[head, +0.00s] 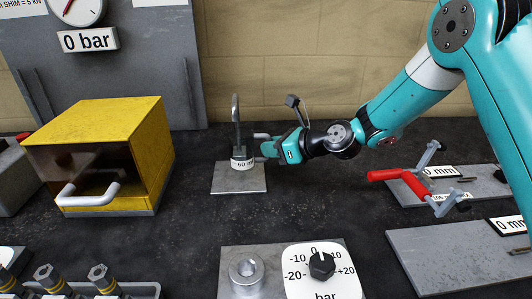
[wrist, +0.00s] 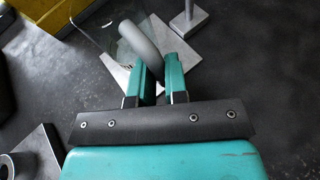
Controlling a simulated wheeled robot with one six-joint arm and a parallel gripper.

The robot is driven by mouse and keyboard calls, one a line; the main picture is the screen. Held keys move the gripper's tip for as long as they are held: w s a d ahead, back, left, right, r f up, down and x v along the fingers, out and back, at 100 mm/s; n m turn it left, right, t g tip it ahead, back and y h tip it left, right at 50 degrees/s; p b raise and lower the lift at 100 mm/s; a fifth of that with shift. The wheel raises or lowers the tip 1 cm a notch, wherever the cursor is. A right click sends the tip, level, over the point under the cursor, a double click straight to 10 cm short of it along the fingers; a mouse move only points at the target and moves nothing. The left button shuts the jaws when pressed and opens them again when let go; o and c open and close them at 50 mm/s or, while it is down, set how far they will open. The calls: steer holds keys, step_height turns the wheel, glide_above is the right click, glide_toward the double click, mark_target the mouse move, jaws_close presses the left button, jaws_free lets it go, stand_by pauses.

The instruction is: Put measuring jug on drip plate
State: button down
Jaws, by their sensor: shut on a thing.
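The measuring jug (head: 242,163) carries a white label reading about 60 ml and stands upright over the grey drip plate (head: 225,184). I cannot tell whether its base touches the plate. In the wrist view, the jug (wrist: 98,32) is clear, with a thick grey handle. My gripper (head: 261,146) is at the jug's right side. In the wrist view, my gripper (wrist: 160,68) is shut on that handle, with a teal finger on each side. The drip plate (wrist: 122,75) shows below the jug there, partly hidden by the fingers.
A grey post with a curved top (head: 236,110) rises behind the jug. A yellow box (head: 115,125) with a grey handle stands to the left. A dial panel (head: 322,270) lies in front, and a red-handled crank (head: 400,176) is at right. Dark bench between them is clear.

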steer(key=shift+w+a, duration=0.45)
steer(key=shift+a, duration=0.25)
steer(key=shift+f, duration=1.8)
steer(key=c, duration=1.1)
jaws_free()
steer(key=shift+f, duration=0.1)
steer(key=shift+c, duration=0.2)
